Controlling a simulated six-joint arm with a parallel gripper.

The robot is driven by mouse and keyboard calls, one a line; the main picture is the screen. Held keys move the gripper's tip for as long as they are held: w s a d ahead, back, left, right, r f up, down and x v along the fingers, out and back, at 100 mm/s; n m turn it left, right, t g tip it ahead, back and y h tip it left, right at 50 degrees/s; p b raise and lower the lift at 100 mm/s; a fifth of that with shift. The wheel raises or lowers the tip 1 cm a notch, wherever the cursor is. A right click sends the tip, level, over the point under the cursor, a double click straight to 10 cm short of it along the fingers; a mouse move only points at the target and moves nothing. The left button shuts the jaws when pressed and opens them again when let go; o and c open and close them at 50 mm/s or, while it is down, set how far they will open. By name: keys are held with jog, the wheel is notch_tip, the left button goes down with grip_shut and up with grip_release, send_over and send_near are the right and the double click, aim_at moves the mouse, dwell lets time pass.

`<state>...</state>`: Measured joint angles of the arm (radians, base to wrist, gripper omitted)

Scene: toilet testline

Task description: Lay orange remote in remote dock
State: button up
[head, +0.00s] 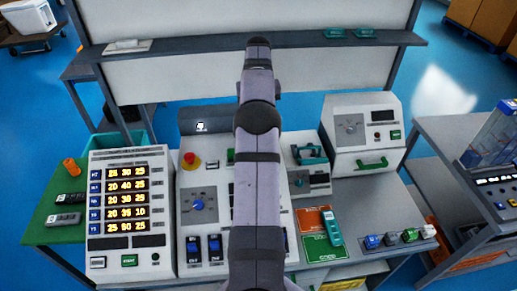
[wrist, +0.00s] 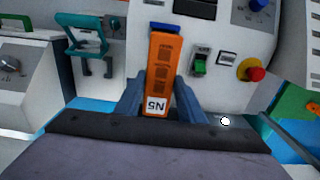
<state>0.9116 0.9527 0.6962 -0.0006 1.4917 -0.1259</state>
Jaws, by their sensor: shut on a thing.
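The orange remote (wrist: 163,72), with dark markings and a white label reading N5, is upright in the wrist view between the two grey fingers of my gripper (wrist: 158,92). The fingers are shut on its sides, near the labelled end. In the head view my own arm hides both gripper and remote. No part is clearly marked as the remote dock. An orange and green panel (head: 309,221) on the right of the bench carries a teal remote (head: 332,227); I cannot tell whether this is the dock.
A red emergency button (head: 190,160) and blue switches stand on the middle console. A number panel (head: 129,200) is to the left. A teal-handled device (head: 309,155) and several small coloured blocks (head: 391,239) are to the right.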

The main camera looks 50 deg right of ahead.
jog(key=shift+s+f+p, duration=0.1)
jog(key=shift+f+p, duration=1.6)
jog(key=shift+f, duration=3.2)
jog(key=shift+f, duration=0.1)
jog(key=o, duration=1.1)
notch_tip(320, 180, up, 12)
jog(key=b, duration=0.2)
jog(key=shift+b, duration=0.4)
